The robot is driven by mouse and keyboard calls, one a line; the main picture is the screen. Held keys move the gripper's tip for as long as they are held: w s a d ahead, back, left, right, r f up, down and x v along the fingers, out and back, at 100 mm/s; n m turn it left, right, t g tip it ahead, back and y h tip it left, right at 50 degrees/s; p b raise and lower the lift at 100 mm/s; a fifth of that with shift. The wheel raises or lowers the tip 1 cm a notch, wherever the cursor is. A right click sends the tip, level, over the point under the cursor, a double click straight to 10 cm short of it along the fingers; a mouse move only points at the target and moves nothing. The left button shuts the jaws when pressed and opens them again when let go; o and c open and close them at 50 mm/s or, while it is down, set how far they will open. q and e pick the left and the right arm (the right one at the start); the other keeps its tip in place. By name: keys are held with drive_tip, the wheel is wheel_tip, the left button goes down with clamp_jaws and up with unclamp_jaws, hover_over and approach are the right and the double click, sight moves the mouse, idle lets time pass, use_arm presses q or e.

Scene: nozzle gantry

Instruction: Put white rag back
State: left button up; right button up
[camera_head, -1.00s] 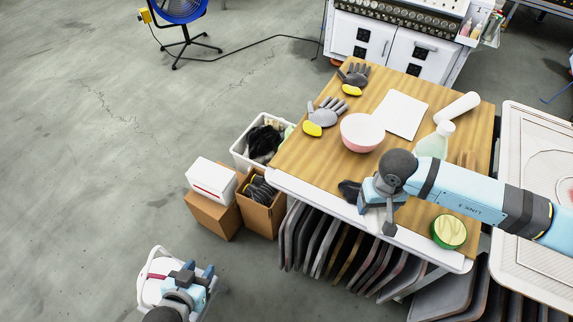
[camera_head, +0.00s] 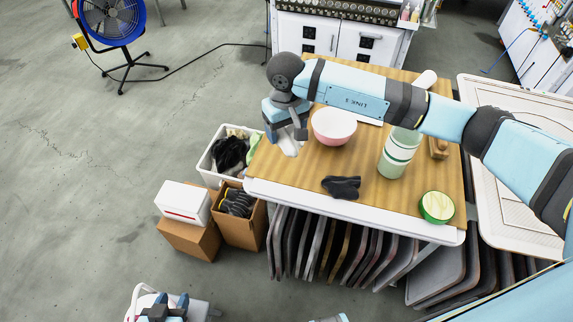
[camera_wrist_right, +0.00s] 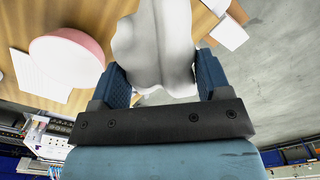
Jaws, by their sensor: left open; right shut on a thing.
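The white rag (camera_head: 290,146) hangs from my right gripper (camera_head: 287,128), above the left edge of the wooden table. In the right wrist view the rag (camera_wrist_right: 155,45) fills the space between the two blue fingers of my right gripper (camera_wrist_right: 158,78), which is shut on it. A white bin (camera_head: 207,172) with black, beige and green cloths stands on the floor just left of the table, close to the rag. My left gripper (camera_head: 171,301) is open at the bottom left edge, partly cut off and far from the rag.
The table (camera_head: 300,178) holds a pink bowl (camera_head: 334,127), a bottle (camera_head: 398,155), a black cloth (camera_head: 341,187) and green tape (camera_head: 436,207). Cardboard boxes (camera_head: 238,230) and a white box (camera_head: 183,203) stand below the bin.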

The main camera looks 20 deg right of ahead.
drive_tip(key=p, duration=0.2)
hover_over(286, 171)
wheel_tip(286, 171, down, 9)
drive_tip(key=shift+f, duration=2.6)
drive_tip(key=shift+f, duration=0.1)
drive_tip(key=shift+f, duration=0.1)
drive_tip(key=o, duration=0.9)
